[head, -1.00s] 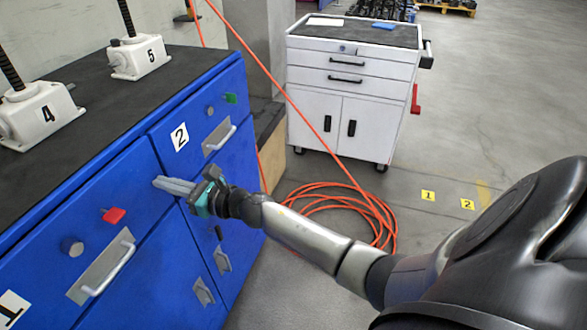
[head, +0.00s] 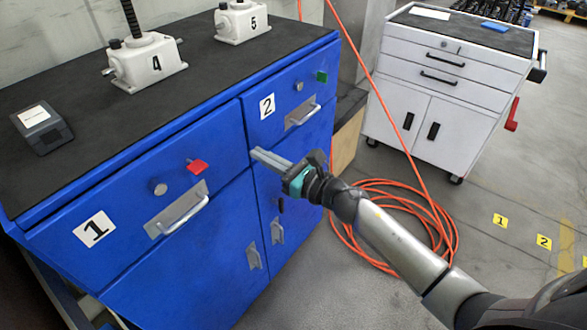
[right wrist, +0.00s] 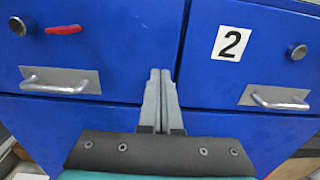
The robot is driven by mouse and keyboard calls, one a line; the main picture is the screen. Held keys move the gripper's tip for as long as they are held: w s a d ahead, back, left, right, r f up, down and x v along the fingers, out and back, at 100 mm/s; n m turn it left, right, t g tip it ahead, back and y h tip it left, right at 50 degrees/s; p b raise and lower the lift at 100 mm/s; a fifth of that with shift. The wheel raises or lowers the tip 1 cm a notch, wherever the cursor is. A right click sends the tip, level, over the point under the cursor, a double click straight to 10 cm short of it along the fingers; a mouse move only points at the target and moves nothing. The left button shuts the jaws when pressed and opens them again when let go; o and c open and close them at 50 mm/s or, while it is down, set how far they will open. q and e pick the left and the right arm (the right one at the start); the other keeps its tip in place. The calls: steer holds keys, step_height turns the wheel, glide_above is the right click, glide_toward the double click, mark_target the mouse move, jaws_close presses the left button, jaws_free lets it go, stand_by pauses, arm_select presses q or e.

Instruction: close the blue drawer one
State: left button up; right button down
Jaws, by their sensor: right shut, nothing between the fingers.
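The blue drawer one (head: 130,216) is the left drawer of the blue cabinet, marked with a "1" label. It has a silver handle (head: 183,217), a round lock and a red tab (head: 197,167). Its front looks about level with the cabinet; I cannot tell whether a small gap remains. In the right wrist view its handle (right wrist: 58,82) is at the left. My right gripper (head: 256,154) is shut and empty, pointing at the cabinet front near the seam between drawers one and two. The fingertips (right wrist: 160,74) show there too. My left gripper is not in view.
Drawer two (head: 290,110) is to the right, with its own handle (head: 303,117). An orange cable (head: 400,190) lies coiled on the floor before a white cart (head: 440,110).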

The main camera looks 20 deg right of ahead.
steer(key=v, duration=0.7)
steer(key=s+d+f+m+g+h+p, duration=0.35)
steer(key=s+f+m, duration=0.25)
steer(key=f+m, duration=0.6)
steer(key=s+d+f+m+g+h+p, duration=0.2)
steer(key=s+d+f+m+h+p, duration=0.25)
steer(key=f+m, duration=0.7)
arm_select(q)
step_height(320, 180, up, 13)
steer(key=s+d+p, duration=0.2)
steer(key=p, duration=0.3)
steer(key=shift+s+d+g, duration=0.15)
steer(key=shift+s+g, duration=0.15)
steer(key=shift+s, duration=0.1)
arm_select(e)
steer(key=s+a+f+m+g, duration=0.2)
steer(key=s+m, duration=0.3)
steer(key=s, duration=0.5)
steer(key=s+a+f+m+g, duration=0.2)
steer(key=s+f+m+g, duration=0.2)
steer(key=s, duration=0.6)
steer(key=s+a+f+m+g+h, duration=0.1)
steer(key=s+a+f+m+g, duration=0.1)
steer(key=s+m, duration=0.5)
steer(key=s+f+g, duration=0.1)
steer(key=s+f, duration=0.1)
steer(key=s, duration=0.1)
steer(key=shift+a, duration=0.4)
